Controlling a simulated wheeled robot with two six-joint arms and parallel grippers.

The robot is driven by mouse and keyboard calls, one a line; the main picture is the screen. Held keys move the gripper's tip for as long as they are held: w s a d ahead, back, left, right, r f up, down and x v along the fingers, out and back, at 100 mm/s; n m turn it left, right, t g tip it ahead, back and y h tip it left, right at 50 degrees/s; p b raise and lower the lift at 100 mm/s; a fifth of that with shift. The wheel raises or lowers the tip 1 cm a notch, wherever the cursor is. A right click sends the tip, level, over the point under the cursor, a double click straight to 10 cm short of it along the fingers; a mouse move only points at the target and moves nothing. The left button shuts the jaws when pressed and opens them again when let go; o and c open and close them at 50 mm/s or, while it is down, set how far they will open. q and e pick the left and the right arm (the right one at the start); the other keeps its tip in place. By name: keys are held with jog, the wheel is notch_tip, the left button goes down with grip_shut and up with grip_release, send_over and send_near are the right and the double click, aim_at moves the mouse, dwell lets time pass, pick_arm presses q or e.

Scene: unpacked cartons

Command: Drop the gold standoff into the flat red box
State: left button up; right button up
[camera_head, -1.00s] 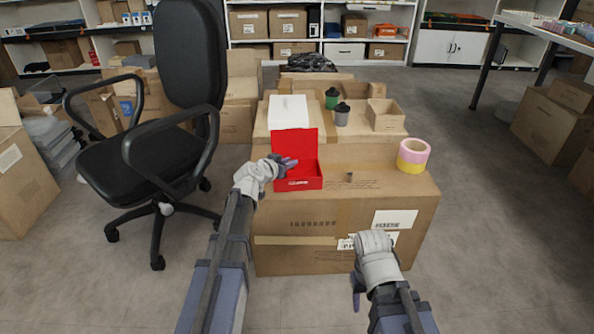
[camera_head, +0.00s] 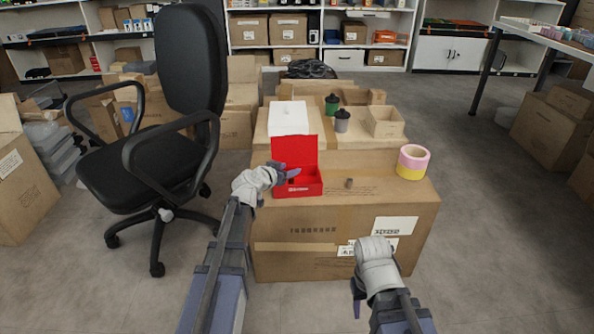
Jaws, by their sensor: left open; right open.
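The flat red box (camera_head: 298,190) stands on the big carton with its lid (camera_head: 294,153) raised at the back. A small dull brownish piece, which looks like the gold standoff (camera_head: 349,183), stands on the carton to the right of the box. My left gripper (camera_head: 287,173) is open at the left side of the red box, its fingers overlapping the box's left edge in the picture; I cannot tell whether they touch it. My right gripper (camera_head: 357,298) is open and empty, low in front of the carton's front face, well below the standoff.
A pink and yellow tape roll (camera_head: 413,162) stands at the carton's (camera_head: 320,228) right edge. Behind are a white box (camera_head: 288,118), a green cup (camera_head: 332,104), a grey cup (camera_head: 342,121) and an open cardboard box (camera_head: 384,122). A black office chair (camera_head: 150,165) stands close on the left.

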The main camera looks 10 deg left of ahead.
pick_arm(q)
jog(key=p+v, duration=0.2)
jog(key=v, duration=0.5)
jog(key=s+d+f+m+g+h+p, duration=0.1)
jog(key=s+d+f+g+p, duration=0.25)
jog(key=s+d, duration=0.4)
jog(key=s+d+f+m+g+p, duration=0.15)
jog(key=s+d+g, duration=0.3)
jog(key=d, duration=0.55)
jog(key=s+d+n+g+y+p, duration=0.15)
jog(key=s+g+y+p, duration=0.3)
jog(key=s, duration=1.15)
notch_tip(320, 180, up, 38)
jog(key=p, duration=3.7)
jog(key=shift+f+g+y, duration=0.15)
jog(key=shift+g+y, duration=0.2)
jog(key=shift+y, duration=0.1)
